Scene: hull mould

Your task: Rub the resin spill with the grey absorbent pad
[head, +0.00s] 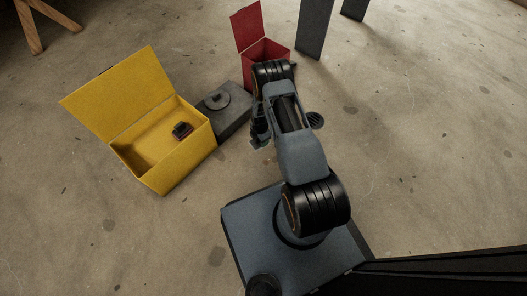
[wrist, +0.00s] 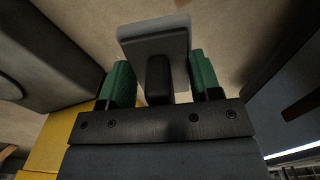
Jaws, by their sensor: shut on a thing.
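My gripper (wrist: 160,82) has green fingertips, which show in the wrist view on either side of a black handle. The handle joins a flat grey pad (wrist: 154,38), whose pale edge faces the top of the picture. My gripper is shut on this pad and holds it over the concrete floor. In the head view my gripper (head: 261,142) is mostly hidden by my arm, and the pad cannot be made out clearly there. I cannot pick out the resin spill for certain; the floor has several dark stains.
An open red box (head: 270,48) and dark legs (head: 314,28) stand behind. Floor to the right is clear.

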